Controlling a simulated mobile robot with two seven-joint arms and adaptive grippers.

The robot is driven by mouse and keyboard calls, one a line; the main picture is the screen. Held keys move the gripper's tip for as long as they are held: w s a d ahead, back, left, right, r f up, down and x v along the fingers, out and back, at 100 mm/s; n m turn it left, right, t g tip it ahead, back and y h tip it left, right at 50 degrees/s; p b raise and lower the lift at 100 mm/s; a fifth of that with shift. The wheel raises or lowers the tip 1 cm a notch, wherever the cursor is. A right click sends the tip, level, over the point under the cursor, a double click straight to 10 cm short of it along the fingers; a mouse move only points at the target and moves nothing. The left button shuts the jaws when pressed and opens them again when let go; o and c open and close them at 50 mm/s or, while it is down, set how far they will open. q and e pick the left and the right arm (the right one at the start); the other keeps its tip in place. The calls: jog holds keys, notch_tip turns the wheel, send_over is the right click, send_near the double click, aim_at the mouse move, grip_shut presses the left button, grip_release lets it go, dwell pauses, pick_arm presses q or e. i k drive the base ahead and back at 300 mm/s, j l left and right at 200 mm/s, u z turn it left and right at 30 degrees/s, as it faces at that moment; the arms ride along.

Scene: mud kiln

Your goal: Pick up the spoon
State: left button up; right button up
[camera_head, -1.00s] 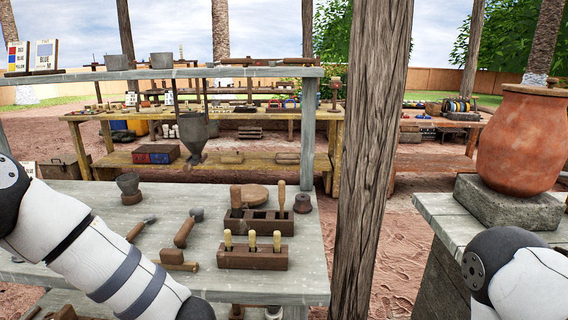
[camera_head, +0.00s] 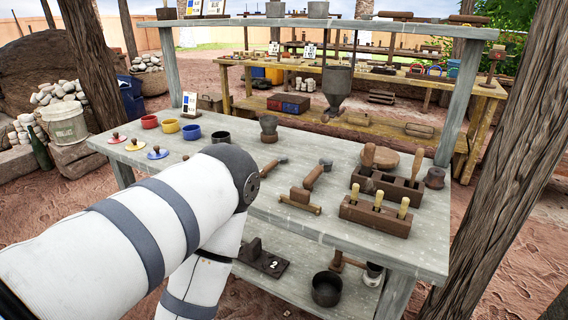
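A small spoon-like tool (camera_head: 273,166) with a dark head lies on the grey wooden table (camera_head: 330,235), just right of my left arm's elbow. A larger wooden-handled tool (camera_head: 316,175) with a dark rounded head lies to its right, by a small wooden block tool (camera_head: 300,202). I cannot tell for sure which of these is the spoon. My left arm crosses the front of the table and bends downward; its gripper is out of the picture. My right arm and gripper are not in view.
Wooden holders with handled tools (camera_head: 375,214) stand at the table's right. Coloured cups (camera_head: 170,126) and lids (camera_head: 157,152) sit at its left. A pot (camera_head: 326,288) stands on the lower shelf. A wooden post (camera_head: 500,150) rises at the right.

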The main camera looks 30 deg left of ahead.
aim_at(283, 159)
jog(key=u, duration=1.3)
